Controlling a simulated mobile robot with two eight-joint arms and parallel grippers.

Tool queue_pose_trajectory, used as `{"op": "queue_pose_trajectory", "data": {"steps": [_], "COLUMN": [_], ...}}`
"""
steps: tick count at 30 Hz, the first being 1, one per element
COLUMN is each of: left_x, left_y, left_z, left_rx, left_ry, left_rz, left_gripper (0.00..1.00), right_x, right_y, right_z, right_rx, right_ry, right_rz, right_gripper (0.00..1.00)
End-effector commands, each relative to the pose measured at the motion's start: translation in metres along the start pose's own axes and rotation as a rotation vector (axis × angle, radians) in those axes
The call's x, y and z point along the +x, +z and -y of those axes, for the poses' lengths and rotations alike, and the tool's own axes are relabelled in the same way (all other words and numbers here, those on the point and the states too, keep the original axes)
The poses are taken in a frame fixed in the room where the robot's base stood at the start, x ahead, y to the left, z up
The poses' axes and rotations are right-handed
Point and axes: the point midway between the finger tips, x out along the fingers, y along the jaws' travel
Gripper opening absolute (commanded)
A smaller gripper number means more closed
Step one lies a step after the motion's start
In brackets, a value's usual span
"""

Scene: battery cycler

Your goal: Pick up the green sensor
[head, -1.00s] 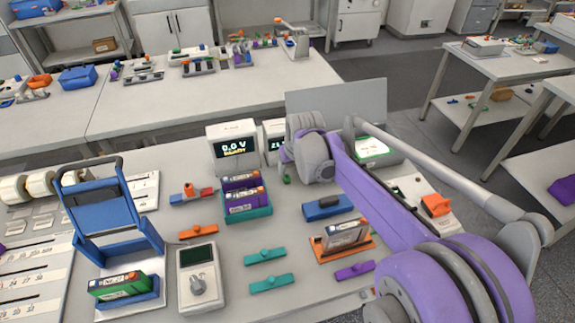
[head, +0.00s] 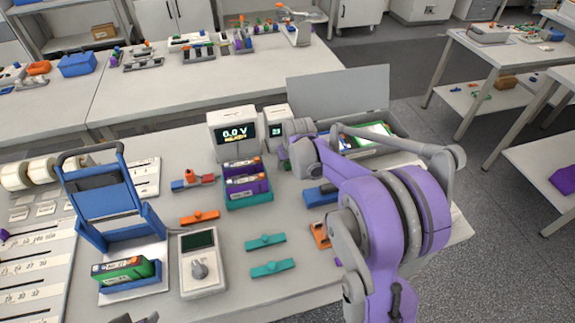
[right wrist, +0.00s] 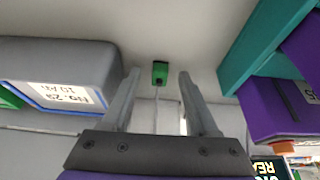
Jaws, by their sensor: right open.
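The green sensor (right wrist: 160,72) is a small green block with a dark spot, on the pale bench top in the right wrist view, a thin pale cable running from it. My right gripper (right wrist: 158,78) is open, its two grey fingers on either side of the sensor with gaps; I cannot tell how far above the bench the tips are. In the head view, my right gripper (head: 285,158) points down beside the instrument with the display and largely hides the sensor. My left gripper is not in view.
In the head view, the display unit (head: 235,133) stands behind, with teal clips (head: 266,241) in front.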

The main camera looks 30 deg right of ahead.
Motion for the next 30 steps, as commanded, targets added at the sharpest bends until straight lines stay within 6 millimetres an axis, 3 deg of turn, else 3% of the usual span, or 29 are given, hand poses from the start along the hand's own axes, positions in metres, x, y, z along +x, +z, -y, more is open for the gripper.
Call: {"op": "queue_pose_trajectory", "data": {"steps": [7,15,18,30], "left_x": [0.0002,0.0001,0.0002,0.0], "left_y": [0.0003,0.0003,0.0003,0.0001], "left_z": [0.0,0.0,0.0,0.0], "left_rx": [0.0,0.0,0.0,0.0], "left_ry": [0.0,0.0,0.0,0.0], "left_rz": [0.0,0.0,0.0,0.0], "left_gripper": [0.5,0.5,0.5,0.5], "right_x": [0.0024,0.0022,0.0022,-0.0001], "right_y": [0.0003,0.0003,0.0003,-0.0006], "right_z": [0.0001,0.0001,0.0001,0.0], "right_rx": [0.0,0.0,0.0,0.0], "right_ry": [0.0,0.0,0.0,0.0], "right_rz": [0.0,0.0,0.0,0.0], "right_gripper": [0.6,0.13,0.0,0.0]}}
